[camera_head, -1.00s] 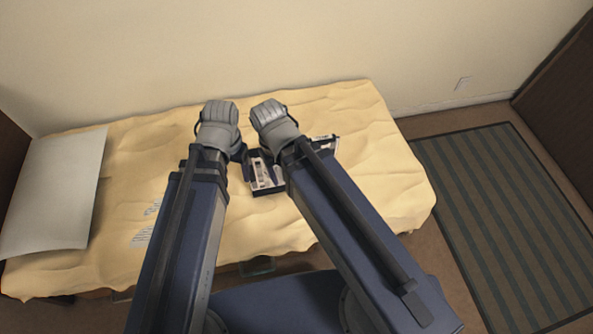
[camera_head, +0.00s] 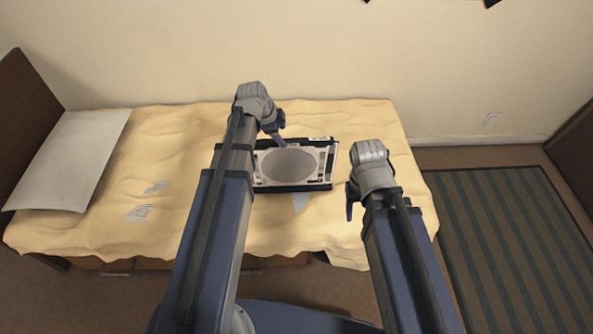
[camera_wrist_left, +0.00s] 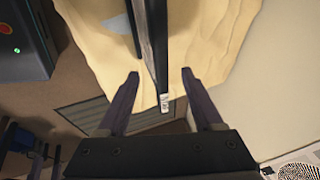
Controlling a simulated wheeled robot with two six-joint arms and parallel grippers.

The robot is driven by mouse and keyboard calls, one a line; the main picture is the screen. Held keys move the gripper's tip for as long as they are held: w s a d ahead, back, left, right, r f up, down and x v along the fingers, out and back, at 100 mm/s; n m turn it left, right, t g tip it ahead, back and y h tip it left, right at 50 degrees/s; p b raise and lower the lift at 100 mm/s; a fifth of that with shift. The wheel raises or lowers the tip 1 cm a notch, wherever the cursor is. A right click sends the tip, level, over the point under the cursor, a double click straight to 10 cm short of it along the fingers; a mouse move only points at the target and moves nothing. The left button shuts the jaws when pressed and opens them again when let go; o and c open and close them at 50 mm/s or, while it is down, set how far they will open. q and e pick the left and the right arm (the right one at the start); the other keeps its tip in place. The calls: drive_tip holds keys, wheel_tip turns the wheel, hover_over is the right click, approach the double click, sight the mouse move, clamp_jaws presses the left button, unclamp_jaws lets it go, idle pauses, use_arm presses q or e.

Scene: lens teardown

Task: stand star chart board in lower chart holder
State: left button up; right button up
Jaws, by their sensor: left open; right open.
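A flat rectangular board (camera_head: 290,167) with a large grey disc and a dark border shows on the cloth-covered bed in the head view. I take it for the star chart board; a separate lower chart holder cannot be told apart. My left gripper (camera_head: 277,130) is at the board's upper edge. In the left wrist view, the open left fingers (camera_wrist_left: 160,88) lie on either side of a dark upright panel edge (camera_wrist_left: 152,45) with a white label. Whether either finger touches it is unclear. My right gripper (camera_head: 352,200) is open, right of the board and apart from it.
A pillow (camera_head: 68,160) lies at the bed's left end. Small printed patches (camera_head: 140,212) and a light blue shape (camera_head: 300,201) show on the yellow cover (camera_head: 190,135). A striped rug (camera_head: 510,240) lies on the floor at right.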

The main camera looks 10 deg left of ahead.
sight(288, 140)
use_arm(q)
drive_tip(key=shift+b+x, duration=3.25)
drive_tip(key=shift+x, duration=0.65)
drive_tip(key=shift+d+r, duration=0.15)
